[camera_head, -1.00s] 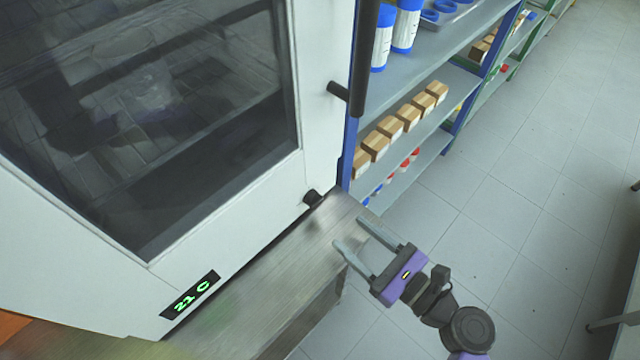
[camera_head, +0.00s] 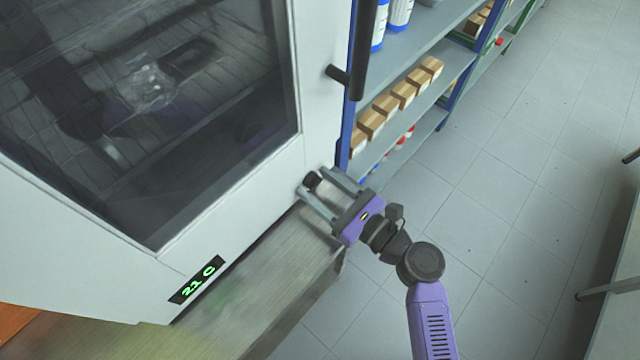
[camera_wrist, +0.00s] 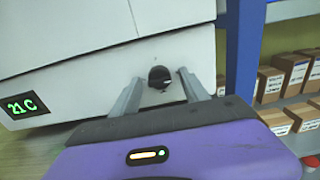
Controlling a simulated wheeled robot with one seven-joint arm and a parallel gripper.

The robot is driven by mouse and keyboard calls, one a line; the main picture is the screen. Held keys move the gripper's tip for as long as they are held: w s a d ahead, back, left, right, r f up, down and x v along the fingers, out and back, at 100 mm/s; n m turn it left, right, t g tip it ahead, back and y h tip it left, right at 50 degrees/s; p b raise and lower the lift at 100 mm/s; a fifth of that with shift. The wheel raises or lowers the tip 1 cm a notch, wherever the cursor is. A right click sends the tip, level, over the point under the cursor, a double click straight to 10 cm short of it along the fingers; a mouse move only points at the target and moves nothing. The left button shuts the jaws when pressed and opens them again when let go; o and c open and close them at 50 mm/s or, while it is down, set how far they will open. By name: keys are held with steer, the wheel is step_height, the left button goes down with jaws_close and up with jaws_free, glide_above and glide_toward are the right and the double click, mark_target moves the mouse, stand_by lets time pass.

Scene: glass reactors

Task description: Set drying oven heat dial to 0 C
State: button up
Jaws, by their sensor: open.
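The drying oven (camera_head: 240,205) is a white cabinet with a dark glass door, on a metal bench. Its small black heat dial (camera_head: 312,180) sits low on the front, near the right corner. The green display (camera_head: 197,279) reads 21 C; the display also shows in the wrist view (camera_wrist: 22,105). My gripper (camera_head: 318,182) is open, with its two grey fingers on either side of the dial. In the wrist view the dial (camera_wrist: 160,76) shows between the fingertips, nearer the right finger. I cannot tell whether either finger touches it.
A black vertical door handle (camera_head: 364,50) stands out from the oven above my gripper. Blue-framed shelves (camera_head: 425,105) with several small boxes stand just behind on the right. The metal bench (camera_head: 270,285) below is bare, and the tiled floor at right is open.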

jaws_close()
steer(key=shift+f, duration=0.1)
steer(key=n+b, duration=0.2)
steer(key=n, duration=0.1)
steer(key=shift+f+n+b, duration=0.1)
steer(key=shift+n+b, duration=0.3)
steer(key=n+b, duration=0.3)
steer(key=n, duration=0.1)
steer(key=shift+n, duration=0.3)
steer(key=n+b, duration=0.4)
steer(key=n, duration=0.1)
steer(key=shift+b, duration=0.4)
steer(key=shift+n+b, duration=1.65)
steer(key=shift+n, duration=0.65)
steer(key=shift+r, duration=0.2)
